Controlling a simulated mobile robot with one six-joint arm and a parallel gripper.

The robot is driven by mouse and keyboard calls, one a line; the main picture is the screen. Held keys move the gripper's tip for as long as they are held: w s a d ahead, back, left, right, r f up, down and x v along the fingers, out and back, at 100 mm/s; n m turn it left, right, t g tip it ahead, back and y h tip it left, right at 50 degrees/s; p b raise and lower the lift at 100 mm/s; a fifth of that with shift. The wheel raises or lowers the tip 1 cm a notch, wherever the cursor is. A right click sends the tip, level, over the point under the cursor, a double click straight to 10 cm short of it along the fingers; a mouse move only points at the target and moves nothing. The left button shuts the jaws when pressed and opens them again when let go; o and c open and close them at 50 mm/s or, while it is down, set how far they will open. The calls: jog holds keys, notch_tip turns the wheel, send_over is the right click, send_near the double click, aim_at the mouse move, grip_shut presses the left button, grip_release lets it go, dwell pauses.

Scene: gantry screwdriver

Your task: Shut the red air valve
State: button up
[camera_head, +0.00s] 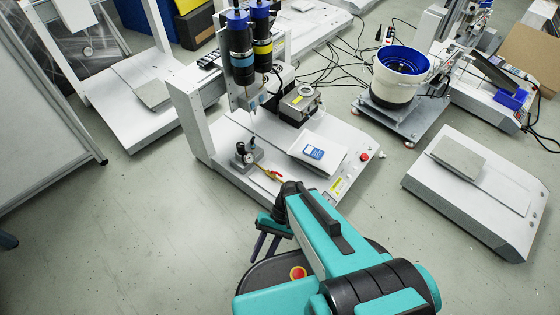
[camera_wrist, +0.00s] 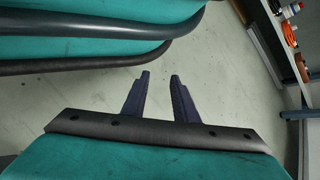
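The red air valve (camera_head: 272,174) is small, on a brass fitting at the front left of the white gantry screwdriver base, next to a round gauge (camera_head: 241,148). Its red handle shows, but its exact angle is too small to tell. My gripper (camera_head: 266,246) points down in front of the machine, below the valve in the head view, apart from it. In the wrist view my gripper (camera_wrist: 160,76) shows two dark fingers spread with a gap between them, empty. The valve does not show in the wrist view.
The gantry screwdriver (camera_head: 240,60) stands over its base, with a white pad and blue-screened device (camera_head: 313,152) on it. A red button (camera_head: 364,157) sits at its right edge. A white bowl feeder (camera_head: 398,78) and another base (camera_head: 480,190) stand right. Floor at left is clear.

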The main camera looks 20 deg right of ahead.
jog(key=s+d+r+n+h+p, duration=0.1)
jog(key=d+r+p, duration=0.3)
jog(key=r+p, duration=1)
jog(key=s+d+r+h+p, duration=0.1)
jog(key=d+r+h+p, duration=0.2)
jog(key=r+p, duration=1.1)
jog(key=d+r+n+t+h+p, duration=0.1)
jog(key=d+r+h+p, duration=0.2)
jog(key=r+p, duration=1.1)
jog(key=d+p, duration=0.3)
jog(key=p, duration=0.6)
jog(key=shift+s+r+n, duration=0.25)
jog(key=shift+s+n, duration=0.05)
jog(key=shift+s, duration=0.1)
jog(key=shift+d, duration=0.15)
